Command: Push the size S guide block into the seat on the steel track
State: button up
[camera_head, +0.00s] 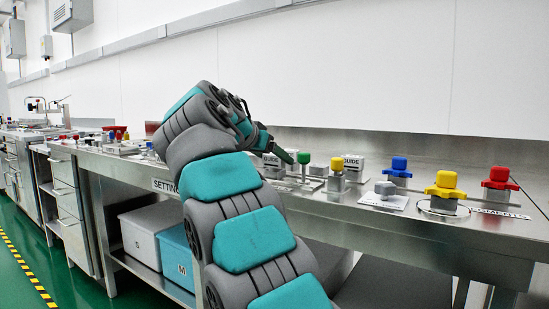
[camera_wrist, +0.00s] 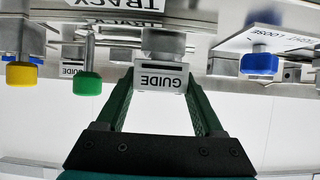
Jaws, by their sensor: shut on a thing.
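A grey block with a white GUIDE label (camera_wrist: 160,78) sits between the two green fingers of my gripper (camera_wrist: 162,92) in the wrist view, which looks upside down. My gripper is shut on this guide block; no size letter is readable on it. The block's far side meets a metal surface near a plate with a label like TRACK (camera_wrist: 118,4); whether it is seated I cannot tell. In the head view, my gripper (camera_head: 285,155) is partly hidden by my arm, beside a small GUIDE block (camera_head: 271,160). Another GUIDE block (camera_head: 353,163) stands further right.
A green-knobbed post (camera_head: 304,160) and a yellow-knobbed post (camera_head: 337,166) stand close to the right of my gripper. Blue (camera_head: 399,164), yellow (camera_head: 446,180) and red (camera_head: 499,174) knobs stand further right on the steel bench (camera_head: 420,232). A white wall rises behind.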

dwell(0.4)
jog(key=o, duration=1.4)
